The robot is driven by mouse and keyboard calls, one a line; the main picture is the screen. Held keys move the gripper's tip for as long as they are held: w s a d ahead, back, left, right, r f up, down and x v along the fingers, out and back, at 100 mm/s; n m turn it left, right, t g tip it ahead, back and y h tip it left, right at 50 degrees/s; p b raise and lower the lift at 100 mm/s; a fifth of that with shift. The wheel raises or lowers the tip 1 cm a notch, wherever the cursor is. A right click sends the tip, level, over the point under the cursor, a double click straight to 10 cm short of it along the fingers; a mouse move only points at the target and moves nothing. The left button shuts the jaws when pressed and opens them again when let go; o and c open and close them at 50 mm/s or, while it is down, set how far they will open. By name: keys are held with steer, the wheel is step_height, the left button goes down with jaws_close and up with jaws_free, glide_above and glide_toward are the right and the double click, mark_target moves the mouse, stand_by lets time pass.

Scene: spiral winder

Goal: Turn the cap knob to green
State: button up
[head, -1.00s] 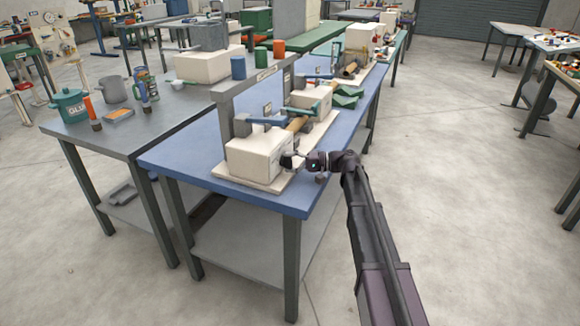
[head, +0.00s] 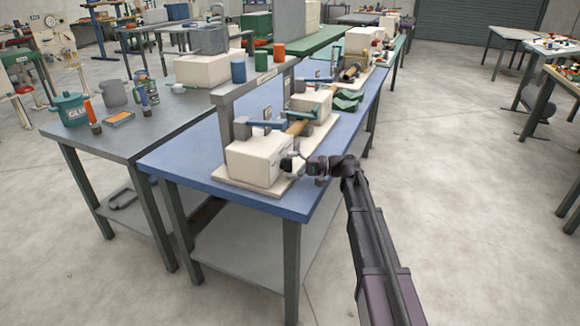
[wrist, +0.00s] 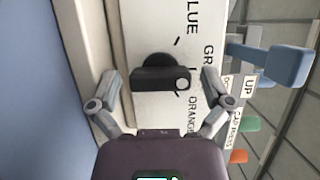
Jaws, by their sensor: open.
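The black cap knob (wrist: 155,79) sits on the white face of the winder's box (head: 258,160). In the wrist view its bar lies roughly level, with its right end towards the partly covered green label (wrist: 209,52). I cannot tell whether it is exactly on a mark. The blue label (wrist: 193,18) is above and the orange label (wrist: 192,115) below. My gripper (wrist: 162,87) is open, with one finger either side of the knob and a gap to each.
The box stands on a blue table (head: 185,169) with other winder parts behind. Blue (head: 238,70), green (head: 261,59) and orange (head: 279,50) cylinders stand on the grey frame (head: 227,105). A grey bench (head: 150,133) adjoins on the left.

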steer(key=d, duration=1.2)
steer(key=shift+w, duration=0.25)
stand_by(0.4)
